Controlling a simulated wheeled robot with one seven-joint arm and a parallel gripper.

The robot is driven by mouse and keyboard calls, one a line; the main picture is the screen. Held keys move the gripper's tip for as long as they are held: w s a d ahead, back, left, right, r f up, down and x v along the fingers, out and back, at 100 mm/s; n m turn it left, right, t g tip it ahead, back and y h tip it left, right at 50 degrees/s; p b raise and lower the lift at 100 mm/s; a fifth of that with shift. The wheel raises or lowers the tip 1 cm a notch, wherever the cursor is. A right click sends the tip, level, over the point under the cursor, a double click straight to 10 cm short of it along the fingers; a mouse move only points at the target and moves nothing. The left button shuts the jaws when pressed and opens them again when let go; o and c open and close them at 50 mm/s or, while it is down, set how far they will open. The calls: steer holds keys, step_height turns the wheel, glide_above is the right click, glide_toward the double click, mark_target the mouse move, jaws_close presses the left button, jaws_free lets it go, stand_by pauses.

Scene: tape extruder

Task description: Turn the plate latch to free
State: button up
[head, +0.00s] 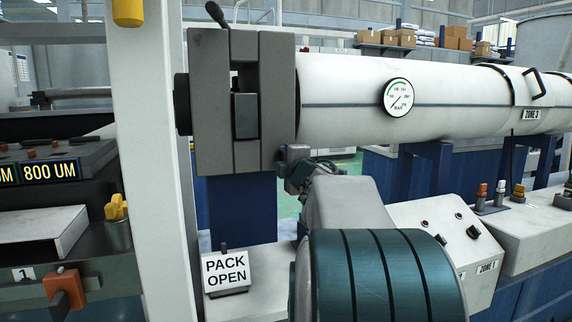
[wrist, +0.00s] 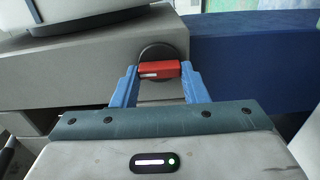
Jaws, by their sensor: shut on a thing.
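The plate latch (wrist: 150,69) is a red bar with a white mark, set on a dark round disc (wrist: 157,51) on the side of a grey block. It lies nearly level in the wrist view. My gripper (wrist: 162,78) has its blue fingers on either side of the red bar and is shut on it. In the head view the grey block (head: 211,110) stands at the left end of the white barrel. My arm reaches the block's lower right side there, and hides the latch and the fingertips.
The white barrel (head: 350,90) with a pressure gauge (head: 398,97) runs to the right above my arm. A "PACK OPEN" sign (head: 226,271) stands below the block. A white post (head: 150,150) rises at left. A sloped control box (head: 450,240) is at right.

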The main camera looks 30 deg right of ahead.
stand_by(0.4)
steer(key=o, duration=1)
steer(key=shift+s+a, duration=0.1)
steer(key=shift+p+v, duration=1.3)
steer(key=shift+v, duration=5.45)
